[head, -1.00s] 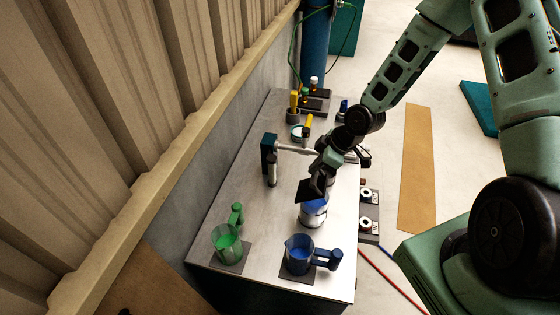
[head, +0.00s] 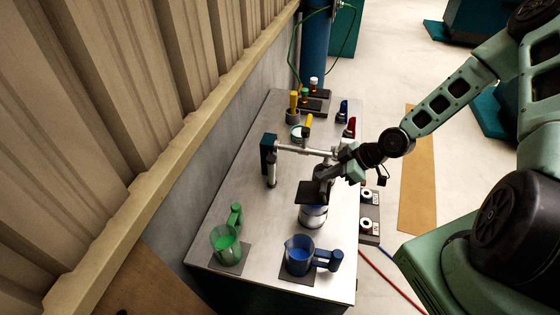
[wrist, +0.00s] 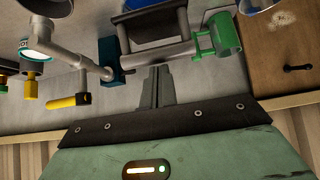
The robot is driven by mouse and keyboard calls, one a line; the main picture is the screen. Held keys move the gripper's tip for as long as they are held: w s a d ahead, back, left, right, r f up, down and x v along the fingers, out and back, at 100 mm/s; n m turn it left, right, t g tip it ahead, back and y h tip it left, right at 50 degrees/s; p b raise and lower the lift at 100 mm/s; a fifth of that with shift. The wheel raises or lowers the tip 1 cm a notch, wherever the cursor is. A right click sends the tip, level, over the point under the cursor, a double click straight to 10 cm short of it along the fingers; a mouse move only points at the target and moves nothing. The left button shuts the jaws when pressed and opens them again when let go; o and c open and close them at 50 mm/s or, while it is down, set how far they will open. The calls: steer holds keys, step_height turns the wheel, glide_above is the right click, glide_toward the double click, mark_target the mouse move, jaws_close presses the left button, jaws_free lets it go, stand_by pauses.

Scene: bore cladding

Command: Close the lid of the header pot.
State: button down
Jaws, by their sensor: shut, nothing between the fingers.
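The header pot (head: 313,218) is a silvery round vessel near the front right of the bench. Its dark, flat lid (head: 304,194) lies over the mouth in the head view; I cannot tell whether it is fully down. A dark framed shape at the top of the wrist view looks like the same lid (wrist: 155,27). My gripper (head: 321,187) is just above the lid, partly hiding it, and I cannot tell whether it touches. In the wrist view the fingers of my gripper (wrist: 160,70) are together and hold nothing.
A blue jug (head: 299,256) and a green jug (head: 226,243) stand on dark mats in front of the pot. A blue post (head: 269,153) with a silvery pipe stands behind left. Yellow-handled fittings are farther back. The cladding wall runs along the left.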

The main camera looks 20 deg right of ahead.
steer(key=shift+s+d+f+b, duration=0.2)
steer(key=shift+s+d+f, duration=0.1)
steer(key=shift+d+f, duration=0.2)
steer(key=shift+s+d+f+b, duration=0.15)
steer(key=shift+s+d+f, duration=0.2)
steer(key=shift+f, duration=0.25)
steer(key=shift+w+r, duration=0.1)
